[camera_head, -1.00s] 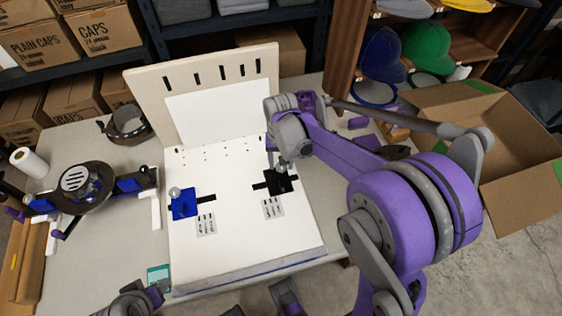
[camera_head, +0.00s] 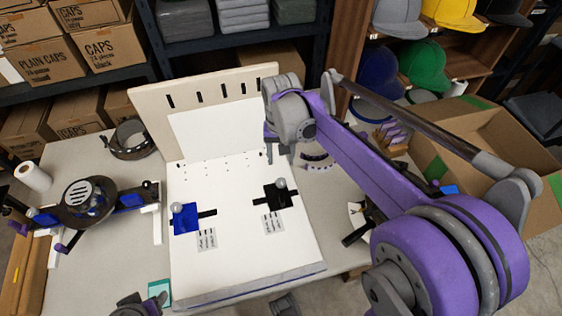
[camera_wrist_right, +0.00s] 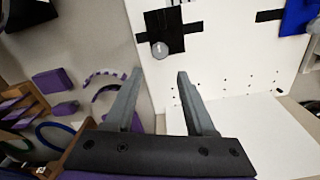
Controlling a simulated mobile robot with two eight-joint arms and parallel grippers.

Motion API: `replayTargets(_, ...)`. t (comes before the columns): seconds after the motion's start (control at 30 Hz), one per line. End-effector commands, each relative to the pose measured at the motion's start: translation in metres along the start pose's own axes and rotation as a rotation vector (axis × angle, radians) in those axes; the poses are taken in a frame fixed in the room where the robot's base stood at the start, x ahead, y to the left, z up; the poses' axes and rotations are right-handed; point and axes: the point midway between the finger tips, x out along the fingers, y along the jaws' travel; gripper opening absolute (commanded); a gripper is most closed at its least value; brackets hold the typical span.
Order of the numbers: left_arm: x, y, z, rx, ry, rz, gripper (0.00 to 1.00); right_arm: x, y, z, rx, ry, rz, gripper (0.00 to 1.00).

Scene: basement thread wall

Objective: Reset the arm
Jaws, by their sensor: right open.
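My right arm (camera_head: 390,165) is purple and reaches in from the right in the head view. Its gripper (camera_head: 279,152) hangs over the right side of the white board (camera_head: 235,245), near the upright back panel. In the right wrist view the gripper's two grey fingers (camera_wrist_right: 159,80) are apart, with nothing between them. The black block (camera_head: 277,193) with a grey knob sits on the board, clear of the fingers; it also shows in the wrist view (camera_wrist_right: 165,30). Part of my left arm shows at the bottom left edge; its fingers cannot be made out.
A blue block (camera_head: 186,218) with a knob sits on the board's left. A dark round device (camera_head: 88,200) stands on the table to the left. Purple pieces and an open cardboard box (camera_head: 480,140) lie right. Shelves with caps (camera_head: 425,60) and boxes stand behind.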

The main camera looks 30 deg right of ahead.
Motion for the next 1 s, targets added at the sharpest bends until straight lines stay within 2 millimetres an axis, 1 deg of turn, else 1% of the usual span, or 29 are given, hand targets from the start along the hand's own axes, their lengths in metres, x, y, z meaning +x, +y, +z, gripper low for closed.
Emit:
replayTargets(0.47,0.000,0.000,0.000,0.000,0.000,0.000,0.55,-0.001,0.000,0.000,0.000,0.000,0.000,0.55)
replayTargets(0.57,-0.002,0.000,-0.001,0.000,0.001,0.000,0.55,-0.003,0.000,0.003,-0.007,0.006,-0.002,0.55)
replayTargets(0.67,-0.009,0.000,-0.005,0.000,0.003,0.000,0.55,-0.013,0.000,0.017,-0.041,0.033,-0.013,0.55)
replayTargets(0.77,-0.021,0.000,-0.012,0.000,0.008,0.000,0.55,-0.029,0.001,0.042,-0.106,0.088,-0.033,0.55)
replayTargets(0.9,-0.041,0.000,-0.026,0.000,0.016,0.000,0.55,-0.048,0.005,0.086,-0.229,0.194,-0.066,0.55)
replayTargets(1.0,-0.055,0.000,-0.036,0.000,0.023,0.000,0.55,-0.054,0.009,0.114,-0.316,0.274,-0.087,0.55)
